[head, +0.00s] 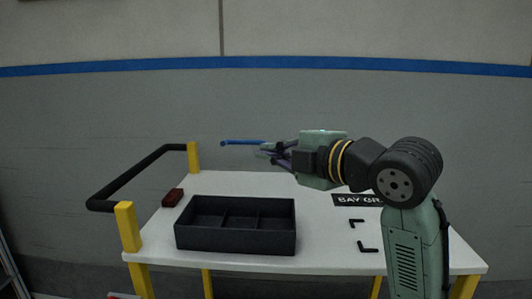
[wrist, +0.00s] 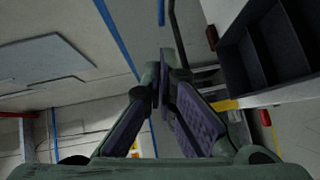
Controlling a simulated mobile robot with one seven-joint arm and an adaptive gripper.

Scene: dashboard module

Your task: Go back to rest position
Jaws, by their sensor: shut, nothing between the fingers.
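My gripper (head: 268,152) is above the back of the white table in the head view, pointing left and raised clear of the table top. Its fingers are closed together in the wrist view (wrist: 162,80). A thin blue rod (head: 240,142) shows just left of the fingertips in the head view. A blue strip (wrist: 161,12) also shows past the tips in the wrist view. I cannot tell how the rod relates to the fingers.
The white table (head: 330,250) bears a black three-compartment tray (head: 235,245), a dark red block (head: 173,198) left of it, a "BAY" label (head: 350,200) and black corner marks (head: 368,248). A black handle bar (head: 135,177) on yellow posts stands at the left edge.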

